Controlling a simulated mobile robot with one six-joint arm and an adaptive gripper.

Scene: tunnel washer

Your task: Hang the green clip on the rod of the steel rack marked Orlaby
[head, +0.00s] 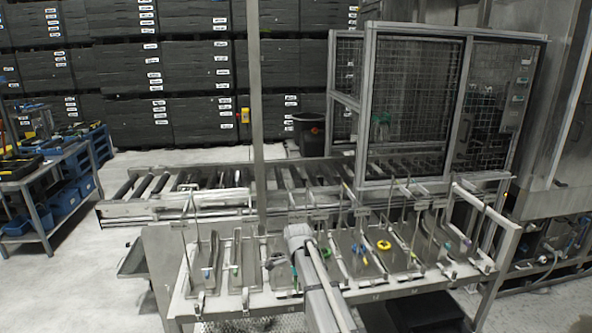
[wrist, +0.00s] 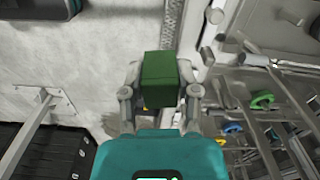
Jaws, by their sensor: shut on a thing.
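In the wrist view, my gripper (wrist: 160,95) is shut on a green block-shaped piece, the green clip (wrist: 160,80), with one finger on each side of it. It is held up clear of the floor and the bench. In the head view, my arm reaches over the steel bench (head: 400,292), and my gripper and the clip cannot be made out. Thin upright rods with small racks stand along the bench. Their labels are too small to read, so I cannot tell which rack is marked Orlaby.
A yellow ring (head: 384,245) and several small coloured pieces lie among the bench's trays. A green ring (wrist: 262,100) and a blue piece (wrist: 232,127) show in the wrist view. A roller conveyor (head: 150,198) and mesh cage (head: 415,105) stand behind. Floor at left is open.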

